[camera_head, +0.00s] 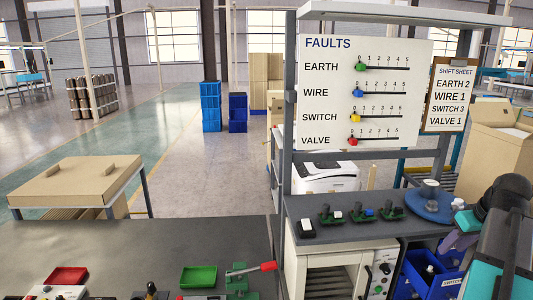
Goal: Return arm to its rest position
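My arm (507,235), dark with teal parts, comes in at the right edge over the right end of the bench. A purple and teal end part, which looks like my gripper (456,242), points down and left beside the round blue tray (428,207). Its fingertips are not clear, so I cannot tell whether it is open or shut, or whether it holds anything. The white FAULTS board (419,75) stands behind the bench. Its green, blue, yellow and red knobs all sit at the left end of their scales, near 0.
The grey bench (310,208) carries several small green devices and a white cup (430,187). A shift sheet clipboard (450,95) hangs at right. Blue bins (418,268) stand below. The nearer table (130,245) holds a red tray (67,276), a green tray (198,277) and a red-handled green tool (240,284).

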